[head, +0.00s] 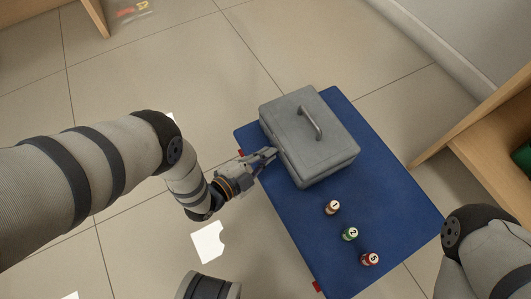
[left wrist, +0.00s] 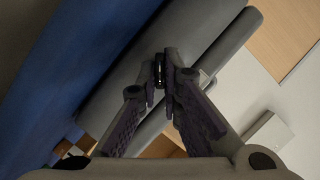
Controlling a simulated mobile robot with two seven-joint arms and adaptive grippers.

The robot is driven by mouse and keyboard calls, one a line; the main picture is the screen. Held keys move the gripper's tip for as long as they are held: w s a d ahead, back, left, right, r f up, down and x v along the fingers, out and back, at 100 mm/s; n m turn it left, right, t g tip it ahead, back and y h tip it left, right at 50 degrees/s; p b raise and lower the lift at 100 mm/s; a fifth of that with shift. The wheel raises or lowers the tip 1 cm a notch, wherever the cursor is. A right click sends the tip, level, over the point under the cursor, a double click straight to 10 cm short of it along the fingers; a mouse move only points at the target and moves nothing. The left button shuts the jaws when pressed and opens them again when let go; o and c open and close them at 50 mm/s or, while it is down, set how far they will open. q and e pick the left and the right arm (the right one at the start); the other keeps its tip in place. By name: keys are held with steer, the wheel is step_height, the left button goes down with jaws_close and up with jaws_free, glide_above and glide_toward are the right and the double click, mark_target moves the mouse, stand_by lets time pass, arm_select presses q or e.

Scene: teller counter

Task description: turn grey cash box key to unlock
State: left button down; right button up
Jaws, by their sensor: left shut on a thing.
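The grey cash box (head: 318,150) sits closed on the blue counter mat, its carrying handle on the lid. My left gripper (head: 270,154) is at the left side face of the box. In the left wrist view the box (left wrist: 125,95) fills the middle, and the fingertips of my left gripper (left wrist: 165,78) are closed together against its face. They are shut on a small dark piece, the key (left wrist: 158,71), which is mostly hidden by the fingers. Its turn angle cannot be told. My right gripper is not in view.
The blue surface (head: 385,190) holds several small numbered rolls: one brown (head: 332,207), one green (head: 350,234), one red (head: 370,259). They stand in front of the box. A wooden shelf (head: 490,130) is at the right. Tiled floor lies to the left.

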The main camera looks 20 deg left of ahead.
arm_select(q)
steer(key=m+t, duration=0.1)
steer(key=m+t+b, duration=0.1)
steer(key=m, duration=0.1)
steer(key=shift+s+f, duration=0.1)
steer(key=shift+f, duration=0.2)
steer(key=shift+m+t+b, duration=0.35)
steer(key=shift+m+t, duration=0.05)
steer(key=shift+m, duration=0.7)
steer(key=shift+m+t+b, duration=0.3)
steer(key=shift+m+b, duration=0.05)
steer(key=shift+m, duration=0.35)
steer(key=c, duration=1.8)
jaws_free()
steer(key=shift+o, duration=0.2)
steer(key=v, duration=1.2)
